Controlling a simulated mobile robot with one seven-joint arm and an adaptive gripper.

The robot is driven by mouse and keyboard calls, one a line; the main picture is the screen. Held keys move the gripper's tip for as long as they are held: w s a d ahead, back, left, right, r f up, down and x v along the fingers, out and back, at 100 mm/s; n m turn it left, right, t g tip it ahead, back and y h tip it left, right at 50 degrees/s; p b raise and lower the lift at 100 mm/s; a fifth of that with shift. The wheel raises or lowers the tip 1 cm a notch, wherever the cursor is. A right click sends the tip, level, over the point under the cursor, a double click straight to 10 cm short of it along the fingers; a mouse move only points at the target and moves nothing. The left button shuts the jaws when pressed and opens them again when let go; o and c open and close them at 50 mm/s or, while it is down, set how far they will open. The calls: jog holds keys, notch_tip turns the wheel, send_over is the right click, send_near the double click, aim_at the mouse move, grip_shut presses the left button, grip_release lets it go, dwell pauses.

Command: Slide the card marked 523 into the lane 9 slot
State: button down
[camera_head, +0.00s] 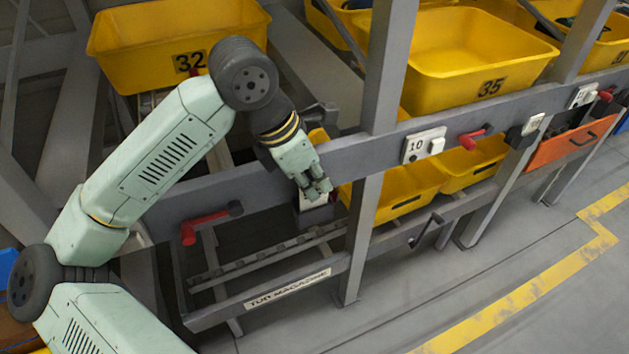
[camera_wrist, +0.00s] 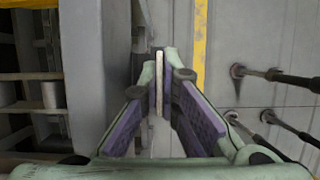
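A thin pale card (camera_wrist: 159,85) shows edge-on between the fingertips in the wrist view. Its number cannot be read. My gripper (camera_wrist: 160,88) is shut on it, with a dark pad against each side. In the head view my gripper (camera_head: 319,190) points down at the front of the grey rail, left of the upright post. A pale and grey holder (camera_head: 313,212) shows just below the fingers, mostly hidden by them. No lane 9 label is readable, and I cannot tell whether the card is inside a slot.
The lane 10 plate (camera_head: 425,146) is on the rail to the right, past the grey post (camera_head: 365,225). A red handle (camera_head: 189,234) sticks out at the left. Yellow trays marked 32 (camera_head: 140,45) and 35 (camera_head: 440,90) stand above. The floor in front is clear.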

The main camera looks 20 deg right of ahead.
jog(key=shift+f+b, duration=0.6)
jog(key=shift+f, duration=0.05)
jog(key=c, duration=1.7)
grip_release()
jog(key=shift+r, duration=0.1)
jog(key=v, duration=0.2)
jog(key=shift+a+r, duration=0.2)
jog(key=shift+r, duration=0.15)
jog(key=a, duration=1.2)
jog(key=shift+s+r, duration=0.1)
jog(key=shift+s, duration=0.15)
